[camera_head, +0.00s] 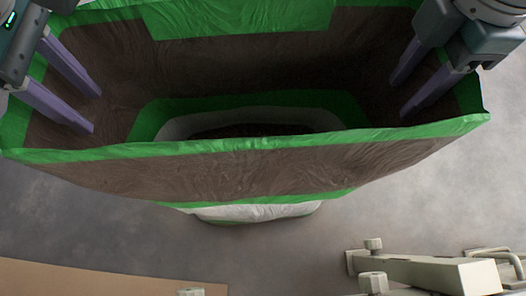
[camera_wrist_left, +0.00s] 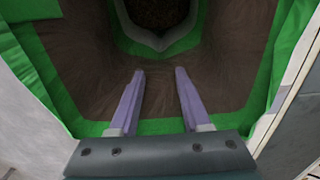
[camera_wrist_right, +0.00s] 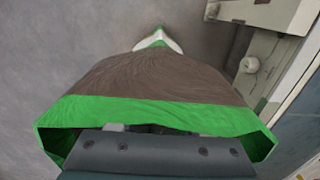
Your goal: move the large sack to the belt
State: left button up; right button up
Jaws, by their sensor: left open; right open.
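The large sack (camera_head: 240,172) is brown with green edges and fills the upper middle of the head view, its wide mouth facing up. Inside it is a pale ring around a dark middle, and a pale base shows below its near wall. My left gripper (camera_head: 91,111) is open, its purple fingers reaching into the mouth at the left end; the left wrist view (camera_wrist_left: 158,100) shows them spread over the brown inside. My right gripper (camera_head: 402,98) is open at the right end of the mouth. In the right wrist view the sack (camera_wrist_right: 150,85) hides its fingers. I cannot identify the belt.
A beige metal frame (camera_head: 430,275) with knobs stands at the lower right of the head view. A flat tan surface (camera_head: 80,280) lies at the lower left. Grey floor (camera_head: 290,255) between them is clear. A beige machine (camera_wrist_right: 262,60) stands at the right wrist view's upper right.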

pick_arm(q)
jog(key=shift+c, duration=0.4)
pick_arm(e)
jog(key=shift+c, duration=0.4)
pick_arm(q)
grip_shut()
pick_arm(e)
grip_shut()
pick_arm(q)
jog(key=shift+r, duration=0.1)
pick_arm(e)
jog(key=shift+r, duration=0.15)
